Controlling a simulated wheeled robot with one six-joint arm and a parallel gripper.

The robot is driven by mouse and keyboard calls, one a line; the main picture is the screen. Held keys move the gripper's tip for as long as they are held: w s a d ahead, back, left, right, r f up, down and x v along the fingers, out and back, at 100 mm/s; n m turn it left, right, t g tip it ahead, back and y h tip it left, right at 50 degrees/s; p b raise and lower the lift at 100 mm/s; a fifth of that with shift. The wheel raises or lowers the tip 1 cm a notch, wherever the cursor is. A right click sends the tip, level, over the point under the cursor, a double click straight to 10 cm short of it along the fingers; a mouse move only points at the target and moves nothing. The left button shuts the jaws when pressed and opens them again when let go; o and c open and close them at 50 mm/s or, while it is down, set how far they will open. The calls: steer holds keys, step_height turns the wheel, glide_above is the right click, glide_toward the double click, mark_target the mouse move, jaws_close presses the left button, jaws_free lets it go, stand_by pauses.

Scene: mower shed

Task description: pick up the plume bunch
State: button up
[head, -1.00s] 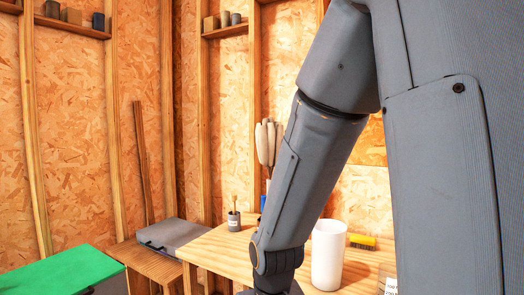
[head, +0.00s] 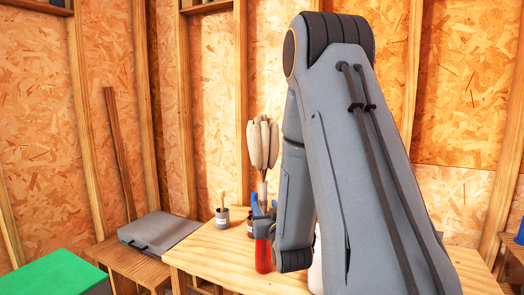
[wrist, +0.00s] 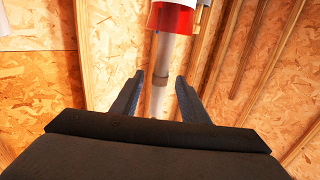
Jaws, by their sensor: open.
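The plume bunch (head: 263,145) is a cluster of cream, rounded plumes on a pale stem. It stands upright above the workbench in the head view, just left of my arm. In the wrist view a pale stem (wrist: 161,60) with a darker band runs between the two fingers of my gripper (wrist: 158,92). The fingers are open, one on each side of the stem, with visible gaps. The plumes are not visible in the wrist view. A red and white container (wrist: 173,17) is at the stem's far end there; a red cylinder (head: 263,256) shows in the head view.
The wooden workbench (head: 215,250) also bears a small grey can with a brush (head: 222,218), left of the plumes. A white cylinder (head: 315,265) is mostly hidden behind my arm. A grey case (head: 160,232) and a green-topped box (head: 55,275) are at left.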

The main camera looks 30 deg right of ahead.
mark_target(264, 203)
steer(key=shift+p+x, duration=0.55)
steer(key=shift+x, duration=0.95)
steer(key=shift+r+p+x, duration=0.1)
steer(key=shift+p+x, duration=0.45)
steer(key=shift+x, duration=0.65)
steer(key=shift+r+p+x, duration=0.15)
steer(key=shift+p+x, duration=0.4)
steer(key=shift+x, duration=0.65)
steer(key=shift+c, duration=0.2)
jaws_close()
